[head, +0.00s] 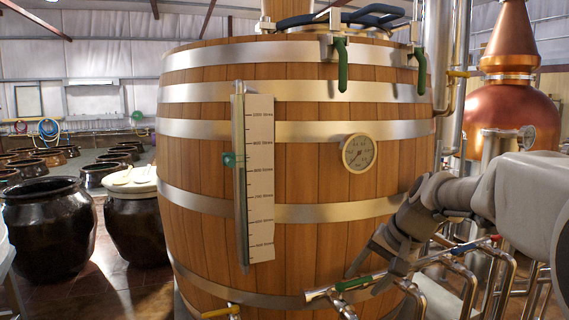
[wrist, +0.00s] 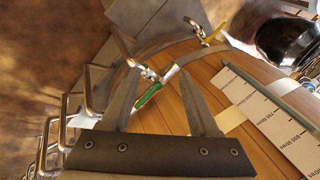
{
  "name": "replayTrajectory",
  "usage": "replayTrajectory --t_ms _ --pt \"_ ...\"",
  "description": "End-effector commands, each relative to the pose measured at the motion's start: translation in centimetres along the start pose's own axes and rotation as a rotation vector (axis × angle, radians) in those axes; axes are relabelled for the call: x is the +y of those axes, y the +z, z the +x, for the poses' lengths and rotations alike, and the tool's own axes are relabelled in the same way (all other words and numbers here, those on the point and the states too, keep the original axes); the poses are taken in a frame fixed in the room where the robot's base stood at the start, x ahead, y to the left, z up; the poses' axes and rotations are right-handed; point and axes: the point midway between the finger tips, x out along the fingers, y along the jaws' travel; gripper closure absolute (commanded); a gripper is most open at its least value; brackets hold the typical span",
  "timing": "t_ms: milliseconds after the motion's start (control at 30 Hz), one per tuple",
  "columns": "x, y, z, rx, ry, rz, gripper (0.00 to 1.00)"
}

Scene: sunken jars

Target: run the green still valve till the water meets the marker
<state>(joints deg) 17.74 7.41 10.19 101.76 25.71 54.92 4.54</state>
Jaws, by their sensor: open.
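A green-handled valve (head: 353,283) sits on a steel pipe low at the front of the wooden vat (head: 300,180). Its green handle also shows in the wrist view (wrist: 150,95), in line with the gap between my fingers. My gripper (head: 368,274) is open and empty close to this handle; I cannot tell whether it touches. In the wrist view my gripper (wrist: 160,73) has both fingers apart. A green marker (head: 229,159) sits on the sight tube beside the litre scale (head: 260,180). The water level in the tube is not clear to me.
Two more green handles (head: 341,65) hang at the vat's top. A blue-handled valve (head: 470,247) and several steel pipes (head: 500,275) stand right of my gripper. A yellow handle (head: 220,311) is low left. A round gauge (head: 359,152) is on the vat. Dark jars (head: 48,230) stand left.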

Motion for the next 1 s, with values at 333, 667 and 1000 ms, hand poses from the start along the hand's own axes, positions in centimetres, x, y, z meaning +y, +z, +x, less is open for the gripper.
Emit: replayTrajectory --t_ms 333,667,1000 --pt "2.0 -10.2 7.8 -0.067 -0.215 0.266 0.39" --pt "6.5 -17.6 13.4 -0.090 -0.419 0.499 0.39" --pt "7.4 -19.1 15.2 -0.092 -0.470 0.553 0.39"
